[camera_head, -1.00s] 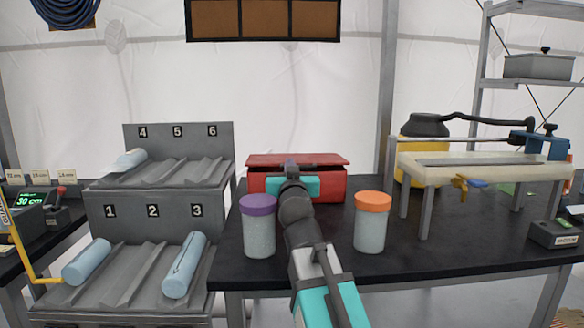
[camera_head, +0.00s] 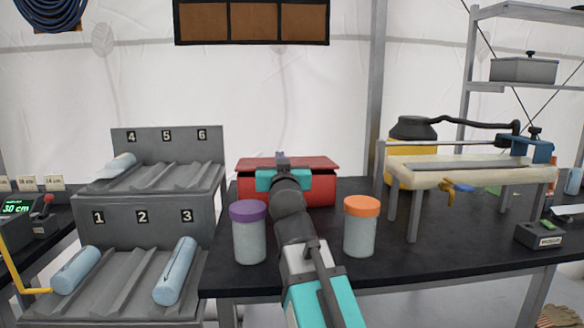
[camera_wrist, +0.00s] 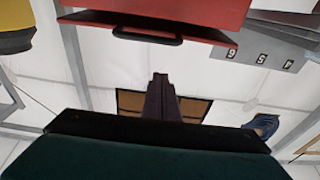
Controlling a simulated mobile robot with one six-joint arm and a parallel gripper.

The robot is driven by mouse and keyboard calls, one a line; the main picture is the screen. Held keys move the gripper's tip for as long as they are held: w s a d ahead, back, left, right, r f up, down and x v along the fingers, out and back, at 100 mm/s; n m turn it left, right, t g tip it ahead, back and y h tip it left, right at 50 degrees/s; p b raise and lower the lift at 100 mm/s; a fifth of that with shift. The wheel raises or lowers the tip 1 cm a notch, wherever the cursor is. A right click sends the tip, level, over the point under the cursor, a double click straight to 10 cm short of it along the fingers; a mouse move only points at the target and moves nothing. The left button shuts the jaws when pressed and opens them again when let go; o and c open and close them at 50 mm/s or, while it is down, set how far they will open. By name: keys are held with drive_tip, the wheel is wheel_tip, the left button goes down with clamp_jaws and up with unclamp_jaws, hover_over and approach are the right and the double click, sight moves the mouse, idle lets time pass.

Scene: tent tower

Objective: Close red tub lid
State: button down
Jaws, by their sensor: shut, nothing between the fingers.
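The red tub (camera_head: 322,192) stands on the black table behind two jars. Its red lid (camera_head: 318,163) lies across the top, roughly level in the head view; I cannot tell whether it is fully down. In the wrist view, which is upside down, a red panel (camera_wrist: 205,12) and a dark handle (camera_wrist: 148,37) show at the top. My gripper (camera_head: 281,157) is in front of the tub, with its tips around lid height, and hides part of the lid and front. Its fingers (camera_wrist: 160,82) are together and empty, apart from the red surfaces in the wrist view.
A purple-lidded jar (camera_head: 249,240) stands left of my arm and an orange-lidded jar (camera_head: 361,233) right of it. A numbered grey rack (camera_head: 150,215) with blue rolls is at the left. A cream bench device (camera_head: 470,178) and yellow pot (camera_head: 408,150) stand right.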

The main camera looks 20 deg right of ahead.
drive_tip(key=s+a+r+b, duration=0.1)
drive_tip(key=s+b, duration=1)
drive_tip(key=s, duration=0.3)
drive_tip(key=shift+s+a+r, duration=0.15)
drive_tip(key=shift+a, duration=0.1)
idle(0.7)
drive_tip(key=shift+s, duration=0.1)
